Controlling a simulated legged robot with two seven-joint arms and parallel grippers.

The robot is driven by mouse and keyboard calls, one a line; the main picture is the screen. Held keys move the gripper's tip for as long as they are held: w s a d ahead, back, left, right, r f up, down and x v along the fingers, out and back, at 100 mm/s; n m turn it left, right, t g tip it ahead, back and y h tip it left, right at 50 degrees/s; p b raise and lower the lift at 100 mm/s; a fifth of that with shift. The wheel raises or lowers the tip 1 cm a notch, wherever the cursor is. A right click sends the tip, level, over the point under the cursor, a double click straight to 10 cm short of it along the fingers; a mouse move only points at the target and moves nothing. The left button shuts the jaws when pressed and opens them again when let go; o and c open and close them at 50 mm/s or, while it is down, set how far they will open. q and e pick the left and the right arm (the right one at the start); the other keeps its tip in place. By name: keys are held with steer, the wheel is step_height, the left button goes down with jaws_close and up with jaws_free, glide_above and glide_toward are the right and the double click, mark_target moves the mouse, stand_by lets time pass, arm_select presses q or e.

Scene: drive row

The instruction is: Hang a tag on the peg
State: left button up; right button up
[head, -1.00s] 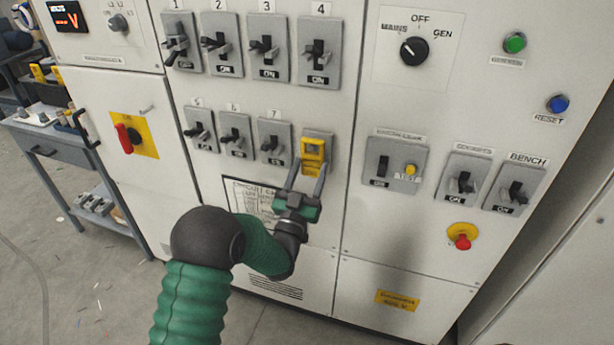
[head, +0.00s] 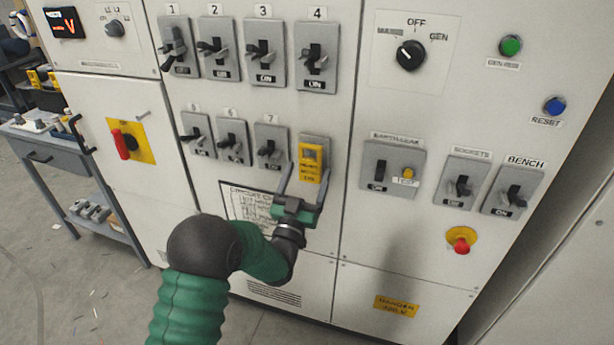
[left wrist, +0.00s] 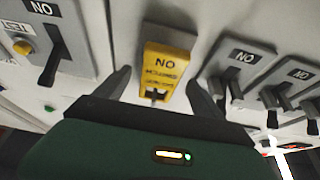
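A yellow cover (head: 310,162) with dark lettering sits on the switch plate at the right end of the lower row, below switch 4. It also shows in the left wrist view (left wrist: 165,72), hanging flat over the switch. My left gripper (head: 308,178) is open, with one finger on each side of the cover's lower part and gaps between. A small pale peg (head: 143,114) sticks out of the cabinet above the yellow plate of the red rotary switch (head: 122,143). I cannot make out a separate tag for certain. My right gripper is not in view.
A grey cart (head: 62,178) with yellow and other small items stands left of the cabinet (head: 360,290). Switches, knobs and buttons project from the panel around my gripper, including a red emergency button (head: 461,246). The floor at lower left is mostly clear.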

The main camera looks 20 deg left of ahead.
arm_select(q)
steer(key=b+v, duration=0.5)
steer(key=v, duration=1.1)
steer(key=shift+s+f+b, duration=0.25)
steer(key=shift+s+b, duration=0.05)
